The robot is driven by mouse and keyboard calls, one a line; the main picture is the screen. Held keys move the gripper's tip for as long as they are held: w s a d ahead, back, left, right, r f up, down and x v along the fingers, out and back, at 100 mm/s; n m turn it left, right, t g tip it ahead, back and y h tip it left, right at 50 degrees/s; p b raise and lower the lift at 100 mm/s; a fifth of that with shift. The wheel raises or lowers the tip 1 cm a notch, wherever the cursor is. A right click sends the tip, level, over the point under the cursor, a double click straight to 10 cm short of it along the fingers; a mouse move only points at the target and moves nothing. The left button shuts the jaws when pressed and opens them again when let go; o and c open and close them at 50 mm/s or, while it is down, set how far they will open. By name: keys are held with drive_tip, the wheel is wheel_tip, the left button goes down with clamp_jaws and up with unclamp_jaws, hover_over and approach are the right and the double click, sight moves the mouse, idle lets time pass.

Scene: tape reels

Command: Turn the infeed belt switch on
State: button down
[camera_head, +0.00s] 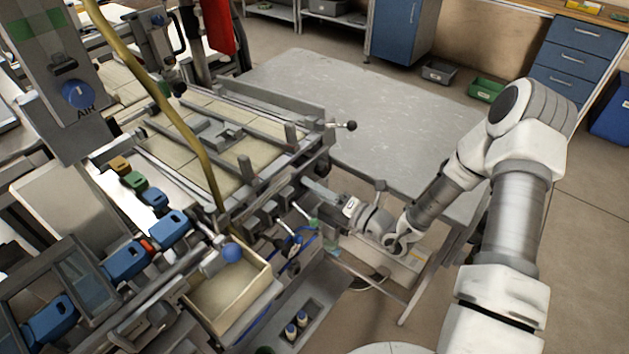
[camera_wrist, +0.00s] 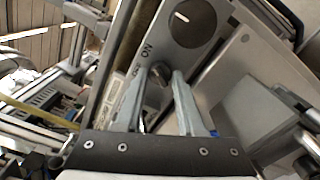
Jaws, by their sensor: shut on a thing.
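A small dark switch knob (camera_wrist: 160,73) sits on a grey panel (camera_wrist: 205,62) in the wrist view. Lettering that looks like ON and OFF is printed beside it, partly covered by a finger. My gripper (camera_wrist: 158,82) has one finger on each side of the knob and is shut on it. In the head view my gripper (camera_head: 318,190) reaches in from the right, under the machine's front edge. The switch is hidden there. Which way the switch is set is hard to tell.
A larger round dial (camera_wrist: 190,20) with a white mark is on the same panel. A ball-ended lever (camera_head: 350,126) sticks out above my gripper. A grey table (camera_head: 385,105) stands behind. A wooden bin (camera_head: 228,310) and blue-handled valves (camera_head: 297,240) are to the left.

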drive_tip(key=shift+m, duration=0.4)
drive_tip(key=c, duration=0.5)
unclamp_jaws()
drive_tip(key=v, duration=1.7)
drive_tip(key=shift+s+d+p, duration=0.2)
drive_tip(key=shift+p, duration=0.2)
